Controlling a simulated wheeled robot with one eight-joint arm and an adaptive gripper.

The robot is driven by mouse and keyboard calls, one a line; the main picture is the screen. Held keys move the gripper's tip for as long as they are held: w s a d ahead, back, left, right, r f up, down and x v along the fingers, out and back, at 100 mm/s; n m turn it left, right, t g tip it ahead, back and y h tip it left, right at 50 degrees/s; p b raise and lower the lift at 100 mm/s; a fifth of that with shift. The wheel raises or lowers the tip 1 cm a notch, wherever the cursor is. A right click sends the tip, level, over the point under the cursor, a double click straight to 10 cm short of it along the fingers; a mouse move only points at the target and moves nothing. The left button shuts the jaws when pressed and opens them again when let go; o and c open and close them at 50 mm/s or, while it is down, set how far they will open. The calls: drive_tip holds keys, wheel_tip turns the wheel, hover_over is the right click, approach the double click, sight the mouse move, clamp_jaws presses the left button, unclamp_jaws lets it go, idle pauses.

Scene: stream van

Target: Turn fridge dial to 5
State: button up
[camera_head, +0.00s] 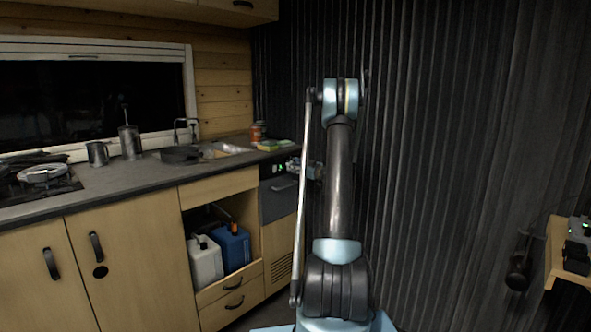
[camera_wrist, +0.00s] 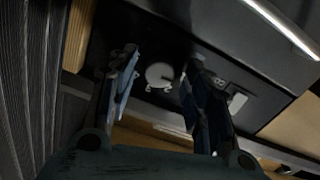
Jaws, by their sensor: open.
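My gripper (camera_wrist: 162,62) is open, with one finger on each side of the dial and gaps visible between. I cannot tell how far the fingertips are from the panel. In the head view my gripper (camera_head: 303,170) is at the fridge (camera_head: 279,200), a dark unit under the counter's right end. The dial cannot be made out there.
A pale switch-like part (camera_wrist: 237,101) is right of the dial in the wrist view. A bright handle bar (camera_wrist: 283,27) crosses the top right. The counter (camera_head: 110,178) holds a sink, mugs and a pan. A dark ribbed wall (camera_head: 430,150) stands close behind my arm.

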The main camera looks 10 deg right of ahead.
drive_tip(key=c, duration=1.1)
